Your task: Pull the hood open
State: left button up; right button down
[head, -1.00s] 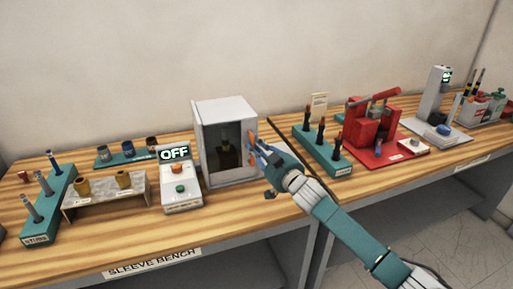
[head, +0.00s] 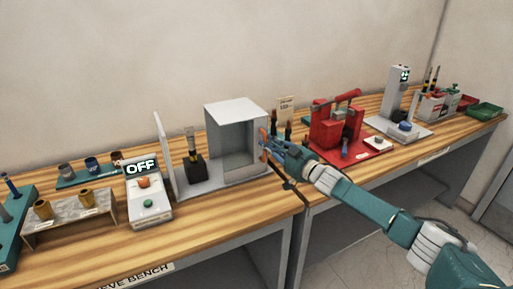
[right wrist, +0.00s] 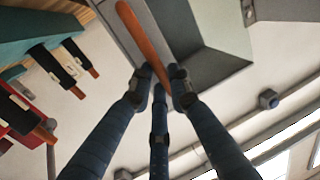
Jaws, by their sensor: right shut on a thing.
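The hood (head: 235,108) is a pale grey box with an open left side, standing at the right end of its grey base plate (head: 188,189). Left of it, a black block with an upright post (head: 194,168) stands uncovered on the plate, beside an upright white panel (head: 165,150). The hood's orange handle (head: 262,140) is on its right side; it also shows in the right wrist view (right wrist: 144,38). My right gripper (head: 267,147) is shut on this handle, with its blue fingers (right wrist: 160,78) around the lower end. My left gripper is not in view.
A control box (head: 148,190) reading OFF stands left of the panel. A red press (head: 335,125) and a rack of dark-handled tools, partly hidden, are close to the right of my right gripper. The bench front before the hood is clear.

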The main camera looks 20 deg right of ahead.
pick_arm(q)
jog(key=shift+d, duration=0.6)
pick_arm(e)
jog(key=shift+d, duration=1.1)
jog(key=shift+a, duration=0.1)
jog(key=c, duration=1.6)
grip_release()
jog(key=shift+w, duration=0.1)
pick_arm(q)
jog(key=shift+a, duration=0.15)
pick_arm(e)
jog(key=v, duration=1.2)
jog(key=shift+a+r, duration=0.1)
